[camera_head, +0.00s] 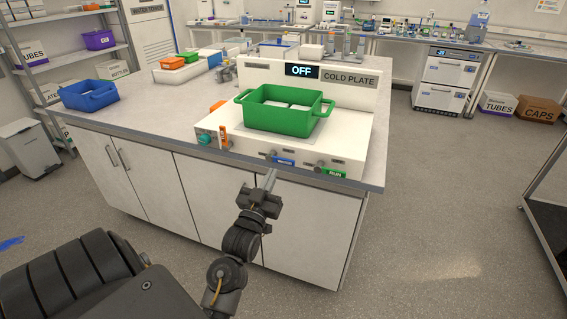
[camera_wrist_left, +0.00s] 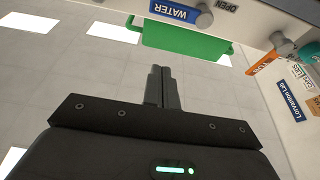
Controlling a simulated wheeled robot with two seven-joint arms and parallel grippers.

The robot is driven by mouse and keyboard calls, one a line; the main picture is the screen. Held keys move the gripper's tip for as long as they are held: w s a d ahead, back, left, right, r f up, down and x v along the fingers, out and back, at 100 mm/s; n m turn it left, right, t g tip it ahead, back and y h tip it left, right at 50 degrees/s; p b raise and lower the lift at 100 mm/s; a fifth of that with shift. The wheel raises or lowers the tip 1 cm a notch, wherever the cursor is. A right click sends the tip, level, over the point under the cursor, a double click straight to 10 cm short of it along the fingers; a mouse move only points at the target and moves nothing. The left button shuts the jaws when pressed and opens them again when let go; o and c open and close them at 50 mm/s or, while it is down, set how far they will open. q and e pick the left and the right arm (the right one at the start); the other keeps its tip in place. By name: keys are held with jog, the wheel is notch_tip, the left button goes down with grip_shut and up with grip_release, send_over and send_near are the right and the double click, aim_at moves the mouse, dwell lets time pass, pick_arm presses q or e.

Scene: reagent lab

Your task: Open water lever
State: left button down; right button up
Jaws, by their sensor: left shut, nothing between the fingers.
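The cold plate (camera_head: 225,147) is a white unit on the bench with a display reading OFF. On its front, a blue WATER label (camera_head: 284,161) sits beside a small grey lever (camera_head: 271,153). In the left wrist view the WATER label (camera_wrist_left: 174,10) shows upside down, with the grey lever (camera_wrist_left: 204,18) beside it and an OPEN mark near that. My left gripper (camera_head: 269,178) is just below and in front of the unit's front edge, near the WATER label. Its fingers (camera_wrist_left: 162,86) are shut and empty, apart from the lever. My right gripper is not in view.
A green basket (camera_head: 258,116) with white contents stands on the cold plate. A second grey knob (camera_head: 320,166) is by a green RUN label (camera_head: 334,174). An orange and teal item (camera_head: 222,136) is at the unit's left. A blue basket (camera_head: 88,97) stands farther left on the bench.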

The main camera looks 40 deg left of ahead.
pick_arm(q)
jog(key=shift+w, duration=0.1)
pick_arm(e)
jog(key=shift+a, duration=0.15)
pick_arm(q)
notch_tip(320, 180, up, 4)
jog(key=f+p, duration=0.1)
jog(key=p, duration=0.2)
send_over(283, 161)
jog(key=s+d, duration=0.1)
jog(key=s, duration=0.1)
jog(key=shift+w+d+f, duration=0.1)
jog(key=shift+w+f, duration=0.05)
jog(key=shift+f, duration=0.85)
jog(key=shift+w+d+f, duration=0.1)
jog(key=shift+f, duration=0.85)
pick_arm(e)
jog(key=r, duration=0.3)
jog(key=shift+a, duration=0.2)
